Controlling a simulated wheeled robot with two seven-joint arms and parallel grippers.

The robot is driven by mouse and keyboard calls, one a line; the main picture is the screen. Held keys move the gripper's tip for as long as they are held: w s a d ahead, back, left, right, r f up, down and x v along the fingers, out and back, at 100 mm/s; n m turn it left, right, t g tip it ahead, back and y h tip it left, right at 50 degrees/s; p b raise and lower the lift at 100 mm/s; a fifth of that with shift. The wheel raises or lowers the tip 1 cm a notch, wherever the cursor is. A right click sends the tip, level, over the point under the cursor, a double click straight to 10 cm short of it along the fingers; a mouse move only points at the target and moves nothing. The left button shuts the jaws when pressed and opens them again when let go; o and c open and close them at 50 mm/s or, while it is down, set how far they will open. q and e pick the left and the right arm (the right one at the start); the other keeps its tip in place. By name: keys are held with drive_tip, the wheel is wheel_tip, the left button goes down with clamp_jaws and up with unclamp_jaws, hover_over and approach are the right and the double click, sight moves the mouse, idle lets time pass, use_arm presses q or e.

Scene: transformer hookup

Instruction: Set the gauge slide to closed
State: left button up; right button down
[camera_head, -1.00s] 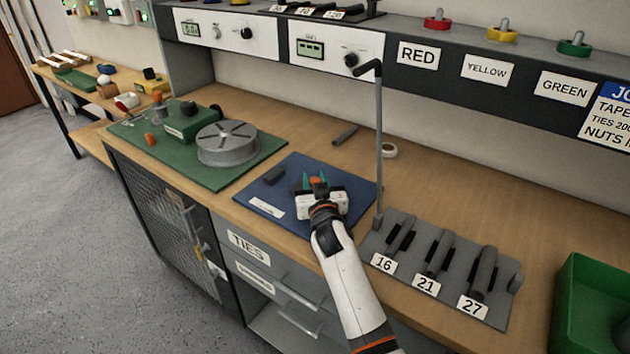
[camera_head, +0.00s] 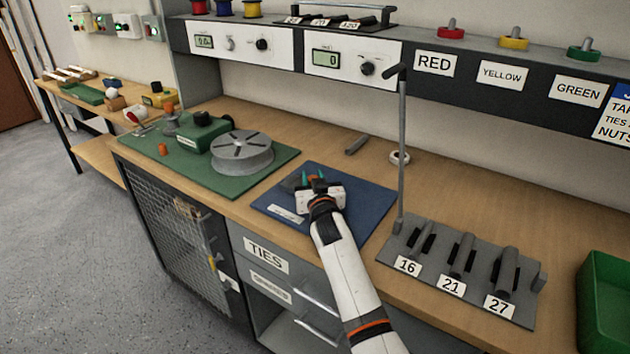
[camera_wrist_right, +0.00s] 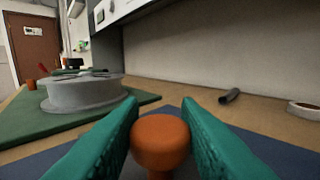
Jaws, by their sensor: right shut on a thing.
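An orange knob (camera_head: 315,179) stands over the blue mat (camera_head: 360,205). In the right wrist view the orange knob (camera_wrist_right: 160,142) sits between the two teal fingers. My right gripper (camera_head: 316,178) is shut on this knob. A dark block (camera_head: 290,183) lies on the mat just left of the gripper, close to the fingers. The gripper hides the rest of whatever the knob belongs to, so any gap to the block cannot be told. A white label (camera_head: 287,214) lies at the mat's front left. My left gripper is not in view.
A green mat (camera_head: 215,185) with a grey reel (camera_head: 242,158) is to the left. A grey holder (camera_head: 385,252) with a tall hooked post (camera_head: 403,150) stands to the right. A green bin (camera_head: 605,300) is at far right. A tape ring (camera_head: 400,158) lies behind.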

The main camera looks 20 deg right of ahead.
drive_tip(key=c, duration=1.3)
unclamp_jaws()
drive_tip(key=shift+a, duration=0.1)
drive_tip(key=shift+o, duration=1.1)
drive_tip(key=shift+w, duration=0.2)
drive_tip(key=shift+a, duration=0.1)
drive_tip(key=shift+s+f, duration=0.1)
drive_tip(key=shift+s, duration=0.45)
drive_tip(key=s, duration=0.3)
drive_tip(key=s+a, duration=0.1)
drive_tip(key=s, duration=0.7)
drive_tip(key=shift+a+p, duration=0.2)
drive_tip(key=shift+p, duration=0.1)
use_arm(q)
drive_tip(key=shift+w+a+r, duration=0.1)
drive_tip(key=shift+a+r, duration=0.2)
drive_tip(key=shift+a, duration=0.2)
use_arm(e)
drive_tip(key=shift+w, duration=0.1)
